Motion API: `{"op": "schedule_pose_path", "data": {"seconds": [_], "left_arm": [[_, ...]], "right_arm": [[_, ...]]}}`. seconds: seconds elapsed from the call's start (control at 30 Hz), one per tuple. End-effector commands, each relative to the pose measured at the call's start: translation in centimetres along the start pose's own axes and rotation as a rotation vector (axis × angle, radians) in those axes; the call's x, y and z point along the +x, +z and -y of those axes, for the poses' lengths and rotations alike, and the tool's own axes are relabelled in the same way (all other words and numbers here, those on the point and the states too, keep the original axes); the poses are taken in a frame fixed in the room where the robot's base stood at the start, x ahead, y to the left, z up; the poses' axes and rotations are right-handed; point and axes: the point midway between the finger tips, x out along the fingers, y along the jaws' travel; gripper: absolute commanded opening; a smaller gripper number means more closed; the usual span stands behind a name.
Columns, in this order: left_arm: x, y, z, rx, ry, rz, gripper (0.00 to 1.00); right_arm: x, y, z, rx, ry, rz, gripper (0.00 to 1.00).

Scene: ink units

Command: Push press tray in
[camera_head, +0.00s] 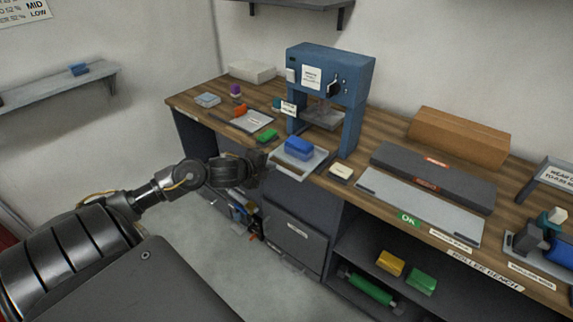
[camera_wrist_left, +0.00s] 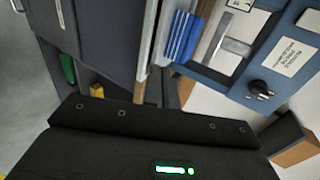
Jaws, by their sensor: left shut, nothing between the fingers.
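The blue press (camera_head: 329,72) stands on the wooden bench in the head view; its blue frame and black knob also show in the left wrist view (camera_wrist_left: 270,68). The press tray (camera_head: 303,160) sticks out in front of the press toward the bench's front edge. A blue block (camera_head: 299,146) sits on the tray, and it shows in the left wrist view (camera_wrist_left: 181,37). My left gripper (camera_head: 262,165) is shut and empty, at the front left of the tray. I cannot tell whether it touches the tray. My right gripper is not in view.
A green block (camera_head: 267,136) and a cream block (camera_head: 341,171) lie either side of the tray. A long grey plate (camera_head: 420,203) lies to the right. Below the bench are a drawer front (camera_head: 293,240) and an open shelf with yellow (camera_head: 390,263) and green blocks.

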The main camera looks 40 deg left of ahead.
Motion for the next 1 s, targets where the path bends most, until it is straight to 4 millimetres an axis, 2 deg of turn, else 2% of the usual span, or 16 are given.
{"op": "schedule_pose_path", "data": {"seconds": [0.17,0.6,0.8,1.0], "left_arm": [[1.4,0.0,0.0,-0.008,-0.001,0.000,0.00],[8.5,0.0,0.0,-0.009,0.000,0.000,0.00],[9.9,0.0,-0.1,-0.006,0.001,0.000,0.00],[10.1,0.0,-0.1,-0.006,0.001,-0.001,0.00]], "right_arm": [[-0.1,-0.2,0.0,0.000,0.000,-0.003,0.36],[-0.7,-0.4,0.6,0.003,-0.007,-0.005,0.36],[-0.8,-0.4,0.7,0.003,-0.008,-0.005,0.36],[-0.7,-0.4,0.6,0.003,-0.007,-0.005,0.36]]}}
